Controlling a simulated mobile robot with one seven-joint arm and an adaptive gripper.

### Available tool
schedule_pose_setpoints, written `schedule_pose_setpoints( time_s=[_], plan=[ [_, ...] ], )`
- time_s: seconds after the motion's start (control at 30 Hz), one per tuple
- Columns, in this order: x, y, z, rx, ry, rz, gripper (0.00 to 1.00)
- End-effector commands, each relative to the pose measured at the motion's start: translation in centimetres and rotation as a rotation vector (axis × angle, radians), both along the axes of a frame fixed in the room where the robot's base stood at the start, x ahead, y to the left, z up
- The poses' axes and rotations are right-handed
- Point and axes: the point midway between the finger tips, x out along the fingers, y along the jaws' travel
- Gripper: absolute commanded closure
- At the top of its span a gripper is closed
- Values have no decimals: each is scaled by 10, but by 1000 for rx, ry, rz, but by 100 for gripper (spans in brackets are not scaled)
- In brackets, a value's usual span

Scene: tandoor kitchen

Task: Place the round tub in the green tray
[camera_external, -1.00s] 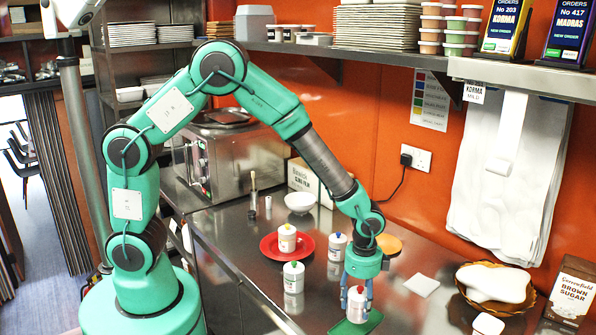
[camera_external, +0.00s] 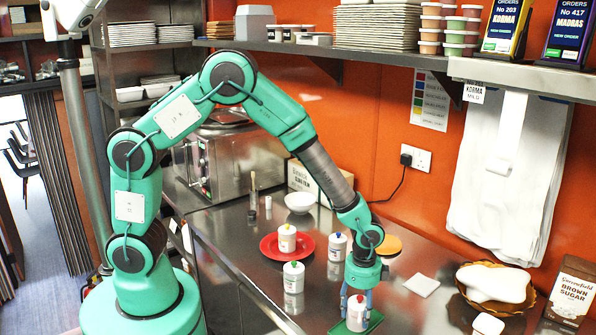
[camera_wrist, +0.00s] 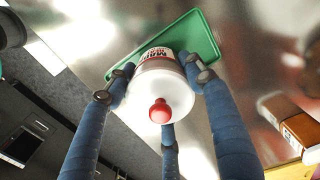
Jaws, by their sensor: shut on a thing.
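The round tub (camera_external: 357,313) is white with a red knob on its lid. My gripper (camera_external: 358,297) points down and is shut on it. In the wrist view the blue fingers of my gripper (camera_wrist: 165,95) surround the tub (camera_wrist: 160,85), whose printed label faces the far side. The green tray (camera_external: 374,320) lies on the steel counter under the tub. It also shows behind the tub in the wrist view (camera_wrist: 203,38). The tub is over the tray or on it; I cannot tell whether its base touches.
A red plate (camera_external: 268,247) holds a yellow-lidded tub (camera_external: 287,238). A green-knobbed tub (camera_external: 293,275) and a blue-knobbed tub (camera_external: 337,245) stand close to my gripper's left. A basket (camera_external: 470,290) and a brown sugar box (camera_external: 572,290) are at the right. A white square (camera_external: 422,285) lies between.

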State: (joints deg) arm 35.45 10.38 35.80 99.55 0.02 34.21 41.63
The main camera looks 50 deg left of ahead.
Motion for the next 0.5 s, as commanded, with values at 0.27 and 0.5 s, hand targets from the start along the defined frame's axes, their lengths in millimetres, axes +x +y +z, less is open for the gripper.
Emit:
schedule_pose_setpoints(
  time_s=[0.27,0.5],
  plan=[
    [0,0,-3,0,0,0,45],
    [0,0,-3,0,0,0,28]
  ],
)
